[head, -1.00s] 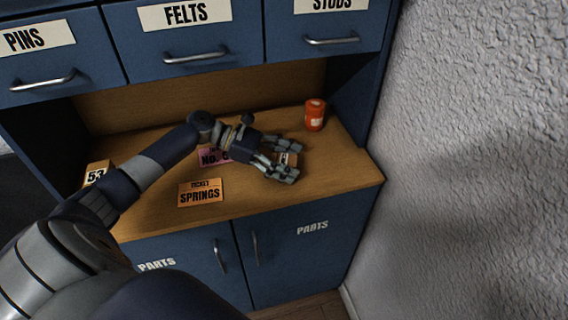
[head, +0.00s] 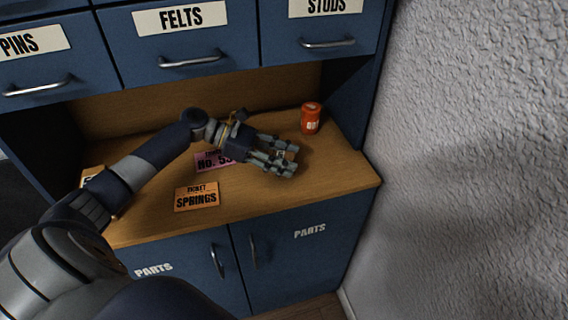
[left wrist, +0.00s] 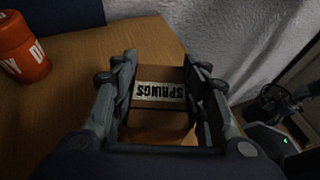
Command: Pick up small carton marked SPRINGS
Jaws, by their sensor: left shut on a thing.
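The small carton marked SPRINGS (left wrist: 160,92) is brown with a pale label and sits between the two fingers of my left gripper in the left wrist view. My left gripper (head: 287,160) is shut on it, over the right part of the wooden counter. In the head view the fingers hide nearly all of the carton. I cannot tell whether the carton touches the counter.
An orange-red can (head: 311,118) stands behind the gripper; it also shows in the left wrist view (left wrist: 20,48). An orange SPRINGS ticket (head: 197,197) and a pink ticket (head: 212,162) lie on the counter (head: 270,197). A rough wall (head: 470,150) rises at right. Drawers hang above.

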